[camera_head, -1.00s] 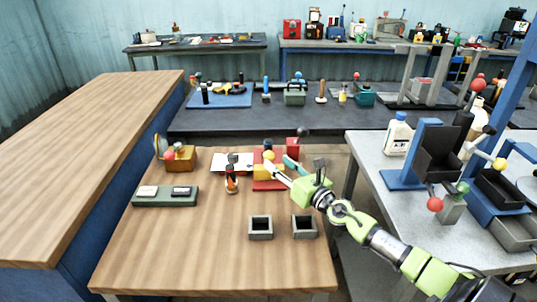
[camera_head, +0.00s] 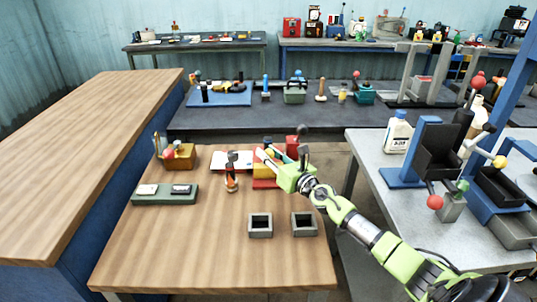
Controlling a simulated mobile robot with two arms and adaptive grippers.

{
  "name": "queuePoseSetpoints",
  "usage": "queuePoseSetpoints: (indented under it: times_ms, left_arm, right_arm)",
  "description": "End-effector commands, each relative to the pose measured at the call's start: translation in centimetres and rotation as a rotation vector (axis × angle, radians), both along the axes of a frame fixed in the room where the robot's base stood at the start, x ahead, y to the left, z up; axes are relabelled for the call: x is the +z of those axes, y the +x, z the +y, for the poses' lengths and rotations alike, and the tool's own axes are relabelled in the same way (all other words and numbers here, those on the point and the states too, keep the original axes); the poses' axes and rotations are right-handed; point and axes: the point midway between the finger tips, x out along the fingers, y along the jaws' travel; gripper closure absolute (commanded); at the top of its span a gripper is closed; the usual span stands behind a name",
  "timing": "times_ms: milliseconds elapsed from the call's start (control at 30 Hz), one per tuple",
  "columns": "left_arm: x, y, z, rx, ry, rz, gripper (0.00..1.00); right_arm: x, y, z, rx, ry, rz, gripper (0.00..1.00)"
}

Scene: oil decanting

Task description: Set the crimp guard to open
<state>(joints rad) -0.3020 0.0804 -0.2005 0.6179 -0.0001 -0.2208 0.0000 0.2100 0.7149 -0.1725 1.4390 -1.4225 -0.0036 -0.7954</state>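A red-based fixture (camera_head: 263,183) stands at the back of the near wooden table, with a yellow block and a small yellow ball knob (camera_head: 269,153) on it. It appears to be the crimp station, but I cannot tell which part is the guard or how it is set. My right gripper (camera_head: 269,154) reaches over it from the right. Its two fingers look spread, one on each side of the yellow knob. I cannot tell whether they touch it. The gripper body hides much of the fixture's right side. My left gripper is not in view.
A red block with a dark-knobbed lever (camera_head: 302,130) stands just behind the gripper. An orange-and-black tool (camera_head: 231,178), a green tray (camera_head: 150,194), a brass-coloured box (camera_head: 180,160) and two grey open boxes (camera_head: 260,226) stand around. The table front is clear.

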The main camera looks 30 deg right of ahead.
Motion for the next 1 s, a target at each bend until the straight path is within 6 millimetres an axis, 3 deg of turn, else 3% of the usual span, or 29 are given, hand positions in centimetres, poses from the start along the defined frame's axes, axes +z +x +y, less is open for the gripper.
queuePoseSetpoints:
  times_ms: [167,433,767,800,833,867,1000]
  left_arm:
    - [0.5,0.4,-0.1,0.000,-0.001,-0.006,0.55]
    - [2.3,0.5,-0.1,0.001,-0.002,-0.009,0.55]
    - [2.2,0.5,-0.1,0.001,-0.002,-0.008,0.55]
    - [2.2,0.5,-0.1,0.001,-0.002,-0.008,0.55]
    - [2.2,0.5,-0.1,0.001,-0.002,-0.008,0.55]
    - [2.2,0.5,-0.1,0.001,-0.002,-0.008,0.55]
    - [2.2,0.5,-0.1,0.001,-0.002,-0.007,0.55]
  right_arm:
    - [0.1,-0.4,0.2,0.000,0.000,0.001,1.00]
    - [0.1,-3.5,2.2,0.002,0.001,0.003,1.00]
    - [-0.2,-3.8,2.5,0.004,0.002,0.002,1.00]
    - [-0.2,-3.8,2.5,0.004,0.002,0.002,0.70]
    - [-0.2,-3.8,2.5,0.004,0.002,0.003,0.62]
    - [-0.2,-3.8,2.5,0.004,0.002,0.002,0.58]
    - [-0.1,-3.8,2.4,0.002,0.001,0.002,0.58]
